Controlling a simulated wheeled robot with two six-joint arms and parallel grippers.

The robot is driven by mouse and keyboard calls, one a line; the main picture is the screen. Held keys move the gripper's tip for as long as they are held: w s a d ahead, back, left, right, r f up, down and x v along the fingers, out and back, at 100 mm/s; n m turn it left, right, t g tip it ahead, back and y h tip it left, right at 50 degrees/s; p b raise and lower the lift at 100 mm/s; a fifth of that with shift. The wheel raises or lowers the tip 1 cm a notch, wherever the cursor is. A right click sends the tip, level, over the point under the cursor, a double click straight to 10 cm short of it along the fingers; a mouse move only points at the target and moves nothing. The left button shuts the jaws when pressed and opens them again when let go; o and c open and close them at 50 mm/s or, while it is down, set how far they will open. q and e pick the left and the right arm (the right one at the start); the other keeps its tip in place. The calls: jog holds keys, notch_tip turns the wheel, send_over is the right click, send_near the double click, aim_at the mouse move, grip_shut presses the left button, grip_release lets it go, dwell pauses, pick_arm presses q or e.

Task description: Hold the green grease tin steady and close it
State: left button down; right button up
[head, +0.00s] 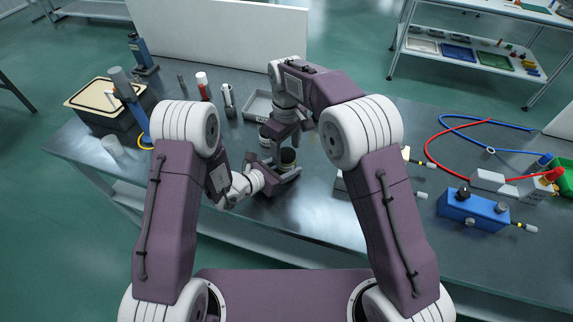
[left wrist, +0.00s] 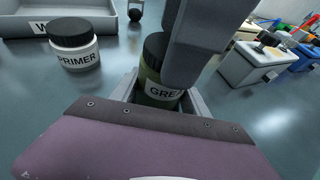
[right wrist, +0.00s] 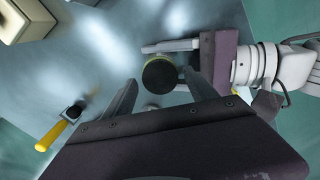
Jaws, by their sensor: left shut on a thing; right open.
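The green grease tin (left wrist: 157,92) stands upright in the left wrist view, its label partly hidden by a grey finger of my right gripper. A black lid (right wrist: 160,77) sits on its top; I cannot tell how tightly. In the head view the tin (head: 288,157) is partly covered by my arms. My left gripper (head: 286,172) is shut around the tin's body from the side. My right gripper (right wrist: 160,80) is open above the tin, with one finger on each side of the lid, apparently apart from it.
A white primer tin (left wrist: 77,54) with a black lid stands close by, before a grey tray (head: 258,106). A black bin (head: 105,118) and several upright tools stand at left. The table front is clear.

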jog(key=shift+f, duration=0.3)
grip_shut()
jog(key=shift+o, duration=0.7)
grip_release()
notch_tip(320, 180, up, 12)
pick_arm(q)
jog(key=shift+c, duration=2.3)
grip_release()
